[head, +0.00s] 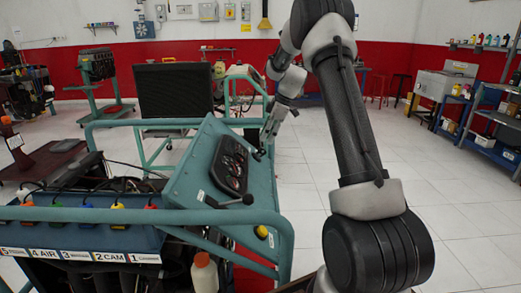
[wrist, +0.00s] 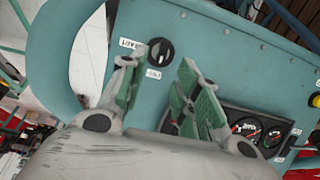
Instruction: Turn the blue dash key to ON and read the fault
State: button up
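In the wrist view a round black switch (wrist: 160,51) with a pale mark sits on the teal dash panel (wrist: 225,50). Small white labels lie beside it, one at its left (wrist: 131,44) and one below (wrist: 154,73). I see no clearly blue key. My gripper (wrist: 160,75) has its green-padded fingers spread wide, with the switch showing beyond the gap between them and nothing held. In the head view my gripper (head: 270,130) is at the far end of the dash panel (head: 200,165); the switch cannot be made out there.
A gauge cluster (head: 231,165) is set in the panel; gauges also show in the wrist view (wrist: 248,130). A black lever (head: 238,201) and a yellow button (head: 262,231) are nearer. Teal rails (head: 150,215) surround the trainer. A dark screen (head: 174,90) stands behind. Open floor lies right.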

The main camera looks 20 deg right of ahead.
aim_at(261, 153)
jog(key=x, duration=0.6)
jog(key=shift+f, duration=0.3)
jog(key=shift+c, duration=0.4)
grip_shut()
